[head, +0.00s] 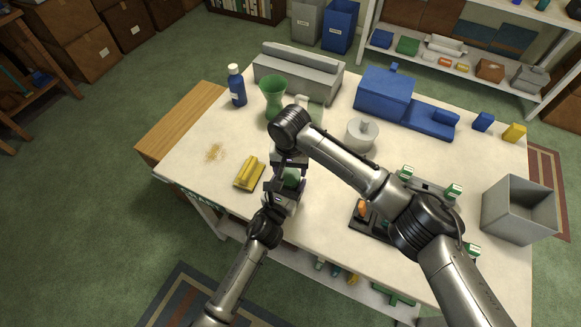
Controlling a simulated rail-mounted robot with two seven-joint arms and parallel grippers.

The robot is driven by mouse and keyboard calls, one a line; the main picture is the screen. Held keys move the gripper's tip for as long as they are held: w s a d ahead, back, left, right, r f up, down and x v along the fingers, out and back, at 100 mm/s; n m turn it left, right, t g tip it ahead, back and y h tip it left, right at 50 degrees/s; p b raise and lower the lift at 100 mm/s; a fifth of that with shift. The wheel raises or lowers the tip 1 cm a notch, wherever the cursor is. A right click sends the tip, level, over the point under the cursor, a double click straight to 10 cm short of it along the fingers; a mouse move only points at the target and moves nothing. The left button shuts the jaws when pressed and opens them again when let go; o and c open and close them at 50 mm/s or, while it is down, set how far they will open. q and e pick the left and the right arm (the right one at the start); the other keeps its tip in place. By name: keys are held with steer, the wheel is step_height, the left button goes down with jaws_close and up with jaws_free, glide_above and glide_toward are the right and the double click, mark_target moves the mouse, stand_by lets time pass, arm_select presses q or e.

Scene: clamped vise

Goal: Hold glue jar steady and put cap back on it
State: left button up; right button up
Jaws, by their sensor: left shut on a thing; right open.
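A small green object (291,178), which looks like the glue jar, shows between my two grippers near the table's front left edge. My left gripper (284,190) reaches up from the front and is shut on it; the fingers hide most of it. My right gripper (289,160) points down just above the green object and is open. I cannot tell whether the two touch. I cannot make out the cap; my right wrist and gripper cover that area.
A yellow item (249,173) lies left of the grippers. A green vase (272,97), blue bottle (237,88) and grey long box (297,75) stand behind. A white round container (362,134), blue machine (390,97) and grey bin (519,211) are to the right.

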steer(key=shift+a, duration=0.1)
steer(key=c, duration=0.8)
steer(key=shift+r, duration=2.05)
arm_select(q)
steer(key=c, duration=0.4)
arm_select(e)
steer(key=shift+o, duration=0.2)
arm_select(q)
steer(key=shift+c, duration=0.2)
arm_select(e)
steer(key=o, duration=0.5)
